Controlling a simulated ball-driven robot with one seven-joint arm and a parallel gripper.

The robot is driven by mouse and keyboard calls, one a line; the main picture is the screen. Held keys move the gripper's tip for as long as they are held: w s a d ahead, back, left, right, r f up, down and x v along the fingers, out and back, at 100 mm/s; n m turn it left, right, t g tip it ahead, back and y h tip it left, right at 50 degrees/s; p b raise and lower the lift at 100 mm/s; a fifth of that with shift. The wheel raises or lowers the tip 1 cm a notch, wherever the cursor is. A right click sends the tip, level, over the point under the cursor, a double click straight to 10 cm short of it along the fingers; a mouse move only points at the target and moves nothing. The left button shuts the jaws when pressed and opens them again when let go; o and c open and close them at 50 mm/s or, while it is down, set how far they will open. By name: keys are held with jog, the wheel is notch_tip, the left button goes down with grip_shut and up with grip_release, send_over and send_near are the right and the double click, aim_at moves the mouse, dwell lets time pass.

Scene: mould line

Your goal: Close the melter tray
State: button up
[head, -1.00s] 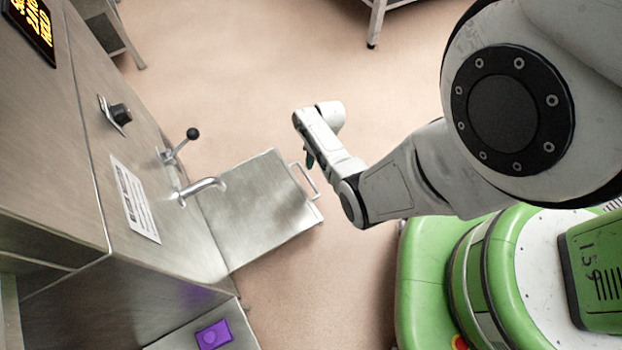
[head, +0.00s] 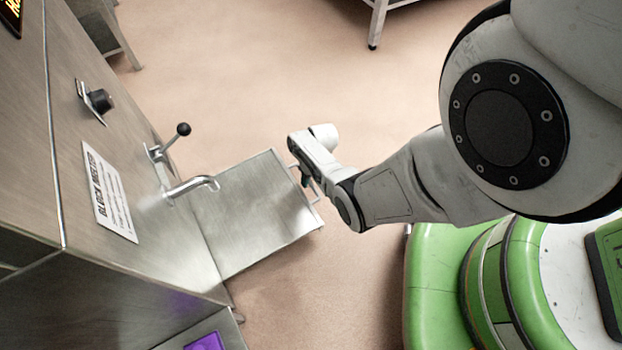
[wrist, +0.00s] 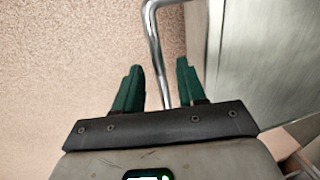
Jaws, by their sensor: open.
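The melter tray (head: 258,212) is a flat steel tray sticking out from the front of the steel block melter (head: 110,230), so it stands open. Its bar handle (wrist: 154,40) is at the tray's outer end. My gripper (head: 304,180) is at that handle in the head view, where my arm partly hides it. In the wrist view my gripper (wrist: 158,80) has two green fingers spread apart, with the handle bar running between them. The fingers do not visibly press on the bar. The tray's steel side (wrist: 262,60) shows at the right of the wrist view.
A spout (head: 192,187) and a black-knobbed lever (head: 172,138) project from the melter above the tray. A dark knob (head: 98,100) and a printed label (head: 108,192) are on its face. A purple item (head: 205,342) lies at the bottom. Floor beyond the tray is clear.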

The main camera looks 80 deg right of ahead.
grip_shut()
dwell(0.6)
